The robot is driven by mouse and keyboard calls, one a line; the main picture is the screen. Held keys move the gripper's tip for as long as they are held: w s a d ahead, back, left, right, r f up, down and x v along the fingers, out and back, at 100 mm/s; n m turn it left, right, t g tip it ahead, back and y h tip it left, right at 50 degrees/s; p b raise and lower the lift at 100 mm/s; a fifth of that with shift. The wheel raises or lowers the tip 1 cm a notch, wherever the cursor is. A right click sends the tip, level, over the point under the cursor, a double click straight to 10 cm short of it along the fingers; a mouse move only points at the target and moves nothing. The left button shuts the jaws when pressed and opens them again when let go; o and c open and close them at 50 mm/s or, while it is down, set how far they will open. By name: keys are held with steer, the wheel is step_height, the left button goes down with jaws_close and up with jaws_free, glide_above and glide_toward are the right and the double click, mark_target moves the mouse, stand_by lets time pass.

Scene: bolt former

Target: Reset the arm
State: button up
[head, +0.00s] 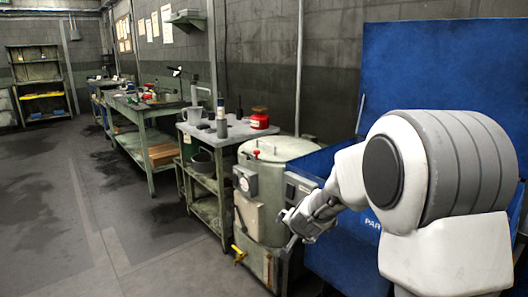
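My arm is white and grey and fills the right side of the head view, with its shoulder large in front. It is bent, and its forearm points to the left. My gripper (290,228) is at the arm's far left end, in front of the pale green tank (277,150) and the blue bin (322,163). It is small and dark in this view, so I cannot tell whether its fingers are open or shut. I see no object clearly held in it.
A metal cart (208,181) with bottles and a red can (260,118) on top stands left of the tank. A long workbench (140,117) runs along the wall. Shelves (40,85) stand at the far left. The floor (75,215) at left is clear.

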steer(key=s+r+n+g+y, duration=0.1)
steer(key=s+r+n, duration=0.1)
steer(key=s+r, duration=0.5)
steer(key=s+r+n+g, duration=0.1)
steer(key=s+r+n, duration=0.3)
steer(key=s, duration=0.5)
steer(key=s+d+r+n+g+h, duration=0.1)
steer(key=s+d, duration=0.2)
steer(key=s, duration=0.7)
steer(key=s+d+h, duration=0.1)
steer(key=s+d, duration=0.2)
steer(key=s, duration=0.6)
step_height(320, 180, up, 24)
steer(key=p, duration=2.3)
steer(key=shift+s+f+g+p, duration=0.25)
steer(key=shift+s+g+p, duration=0.05)
steer(key=shift+s+p, duration=0.1)
steer(key=shift+c, duration=0.3)
